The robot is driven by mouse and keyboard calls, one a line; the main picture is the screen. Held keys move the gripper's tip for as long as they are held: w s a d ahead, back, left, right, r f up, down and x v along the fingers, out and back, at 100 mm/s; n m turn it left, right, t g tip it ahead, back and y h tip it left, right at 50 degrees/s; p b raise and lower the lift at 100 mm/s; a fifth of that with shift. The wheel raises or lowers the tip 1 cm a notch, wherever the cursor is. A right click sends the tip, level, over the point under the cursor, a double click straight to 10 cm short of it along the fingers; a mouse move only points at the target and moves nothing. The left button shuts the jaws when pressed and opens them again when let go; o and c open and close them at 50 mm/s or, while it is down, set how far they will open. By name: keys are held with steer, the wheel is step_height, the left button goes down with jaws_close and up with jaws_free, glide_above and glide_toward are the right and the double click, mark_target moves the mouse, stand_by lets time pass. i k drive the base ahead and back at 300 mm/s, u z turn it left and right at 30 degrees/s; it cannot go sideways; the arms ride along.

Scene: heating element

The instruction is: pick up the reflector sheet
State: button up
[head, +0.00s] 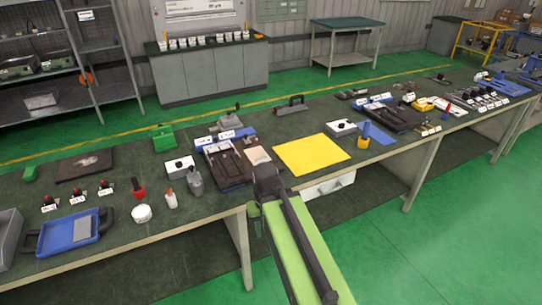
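My green arm reaches up from the bottom of the head view to the front edge of the long bench. My dark gripper (267,178) is at that edge, and its fingers are too small and dark to tell open from shut. Nothing is clearly seen in it. No sheet is labelled legibly as the reflector. A small pale tan sheet (257,155) lies just beyond my gripper, beside a dark tray (226,168). A large flat yellow sheet (312,153) lies to the right of it. A small grey plate (83,229) lies on a blue tray (60,233) at the left.
The dark bench top (115,209) holds a grey tool (195,181), a white round pot (142,213), a red-based tool (138,190) and a white box (180,167) near my gripper's left. A second dark tray (395,116) stands farther right. Green floor (450,215) is open at right.

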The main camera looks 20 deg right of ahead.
mark_target(257, 155)
steer(key=z, duration=0.1)
steer(key=i, duration=1)
steer(key=z, duration=0.1)
steer(key=k, duration=0.1)
steer(key=u, duration=2.85)
steer(key=k, duration=0.75)
steer(key=z, duration=1.15)
steer(key=i, duration=0.75)
